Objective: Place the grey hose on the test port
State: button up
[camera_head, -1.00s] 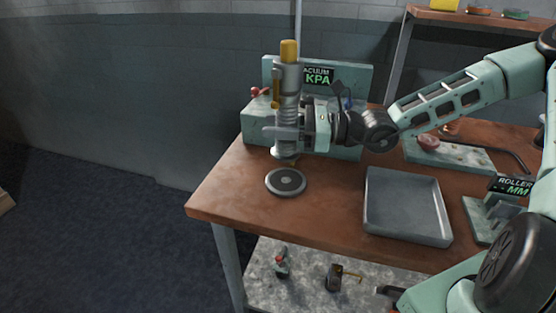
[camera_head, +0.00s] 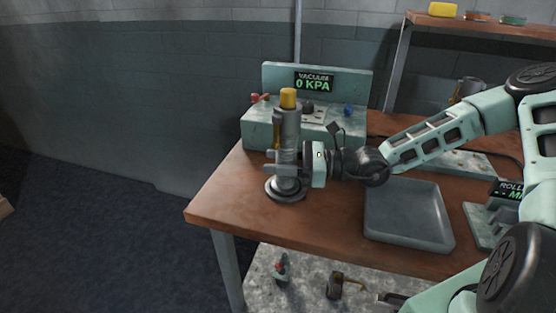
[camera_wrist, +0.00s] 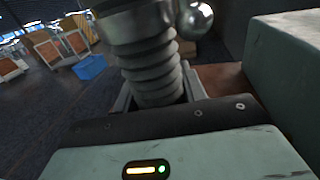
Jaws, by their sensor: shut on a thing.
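The grey hose (camera_head: 287,136) is an upright ribbed grey tube with a yellow cap on top. My gripper (camera_head: 289,166) is shut around its lower part from the right. In the wrist view the hose (camera_wrist: 152,65) stands between the jaws (camera_wrist: 158,98), its ribs running down behind the gripper body. The test port, a round dark disc (camera_head: 270,192) on the table, is directly under the hose and mostly covered by it. The hose's lower end appears to be at the disc; whether it is fully seated I cannot tell.
A vacuum gauge unit (camera_head: 258,126) reading 0 KPA stands behind the hose. An empty grey tray (camera_head: 440,241) lies to the right, with the roller device (camera_head: 483,224) beyond it. The table's left front corner (camera_head: 210,208) is bare.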

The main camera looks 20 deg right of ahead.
jog(key=o, duration=1.2)
